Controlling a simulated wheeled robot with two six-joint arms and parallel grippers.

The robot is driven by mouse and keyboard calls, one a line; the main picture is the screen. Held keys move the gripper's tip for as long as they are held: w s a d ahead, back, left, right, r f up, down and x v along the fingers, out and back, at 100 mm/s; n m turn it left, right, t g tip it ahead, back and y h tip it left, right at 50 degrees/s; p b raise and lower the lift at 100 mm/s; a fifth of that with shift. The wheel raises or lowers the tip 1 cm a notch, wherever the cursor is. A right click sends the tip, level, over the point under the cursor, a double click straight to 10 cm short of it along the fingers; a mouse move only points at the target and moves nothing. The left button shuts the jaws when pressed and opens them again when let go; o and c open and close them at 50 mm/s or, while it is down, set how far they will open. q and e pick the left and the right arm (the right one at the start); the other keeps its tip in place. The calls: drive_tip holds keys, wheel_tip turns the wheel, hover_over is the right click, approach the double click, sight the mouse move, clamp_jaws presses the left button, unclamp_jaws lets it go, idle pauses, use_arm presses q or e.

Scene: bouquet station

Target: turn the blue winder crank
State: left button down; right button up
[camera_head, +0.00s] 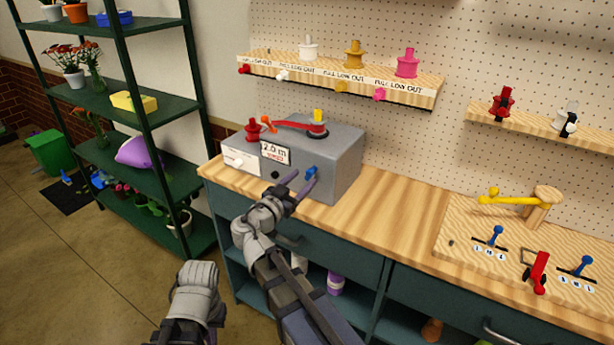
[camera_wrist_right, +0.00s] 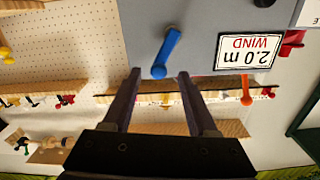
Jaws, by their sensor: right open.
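The blue winder crank (camera_head: 311,173) sits on the front face of the grey winder box (camera_head: 345,160). In the right wrist view the blue crank (camera_wrist_right: 167,52) stands slightly tilted, with its knob end just ahead of the gap between my fingertips. My right gripper (camera_head: 297,186) is open and empty in front of the box, close to the crank. Its two dark fingers (camera_wrist_right: 159,77) show apart in the wrist view; contact with the crank cannot be told. Part of my left arm shows at the lower left, but its fingers do not show.
The box has a length label (camera_head: 275,153) and a red arm (camera_head: 290,124) on top. It stands on the wooden bench (camera_head: 390,215). A pegboard shelf (camera_head: 340,80) with colored spools is behind. A green plant rack (camera_head: 155,125) is left. A wooden lever panel (camera_head: 470,225) is right.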

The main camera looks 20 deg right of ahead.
drive_tip(key=shift+v, duration=2.1)
drive_tip(key=s+a+f+n+g+y+p, duration=0.35)
drive_tip(key=s+f+n+g+y, duration=0.35)
drive_tip(key=f, duration=0.4)
drive_tip(key=s+a+f+n+g+y+p, duration=0.1)
drive_tip(key=s+a+f+n+g+y, duration=0.1)
drive_tip(key=s+a, duration=0.4)
drive_tip(key=s+a+f+n+g+y+p, duration=0.1)
drive_tip(key=s+a+f+n+g+y, duration=0.1)
drive_tip(key=s+a+n+y, duration=0.2)
drive_tip(key=s+a+n, duration=0.2)
drive_tip(key=s+n, duration=0.1)
drive_tip(key=shift+f+p, duration=0.3)
drive_tip(key=shift+f, duration=0.1)
